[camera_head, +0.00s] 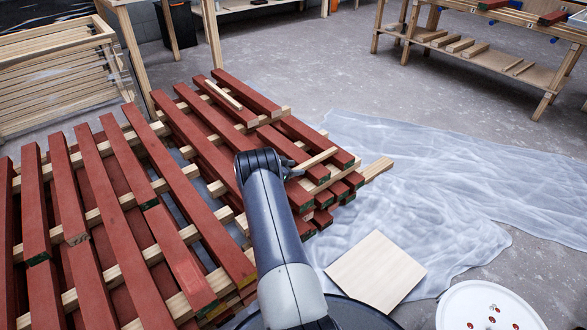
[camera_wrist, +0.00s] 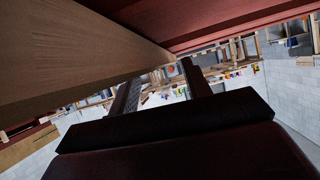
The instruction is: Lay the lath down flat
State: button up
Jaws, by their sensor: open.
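A short pale wooden lath (camera_head: 319,158) shows just right of my gripper, slanting across the ends of the red battens. I cannot tell whether it lies fully flat. My gripper (camera_head: 292,171) is low at the right end of the stack, beside the lath's near end; the arm partly hides it. In the wrist view my gripper (camera_wrist: 160,82) has its two fingers apart, with only background seen between them. A large pale wooden piece (camera_wrist: 70,55) fills the upper left there, close to the fingers; it may be the lath.
Red battens (camera_head: 110,205) lie in layers on pale cross strips. Another pale strip (camera_head: 222,94) lies on top further back. Clear plastic sheeting (camera_head: 430,190), a plywood square (camera_head: 376,272) and a white round lid (camera_head: 488,308) are to the right. A workbench (camera_head: 480,50) stands behind.

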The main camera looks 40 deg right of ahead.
jog(key=shift+r, duration=0.35)
jog(key=p+v, duration=0.1)
jog(key=v, duration=0.2)
jog(key=p+v, duration=0.2)
jog(key=v, duration=0.2)
jog(key=p+v, duration=0.1)
jog(key=v, duration=0.3)
jog(key=shift+d+r, duration=0.2)
jog(key=shift+r, duration=0.05)
jog(key=shift+a+r+p, duration=0.15)
jog(key=shift+a+p, duration=0.2)
jog(key=shift+a, duration=0.3)
jog(key=shift+d, duration=0.1)
jog(key=b+x, duration=0.1)
jog(key=x, duration=0.3)
jog(key=b+x, duration=0.2)
jog(key=x, duration=0.2)
jog(key=b+x, duration=0.2)
jog(key=x, duration=0.2)
jog(key=shift+f, duration=0.65)
jog(key=shift+r, duration=0.5)
jog(key=shift+f, duration=0.15)
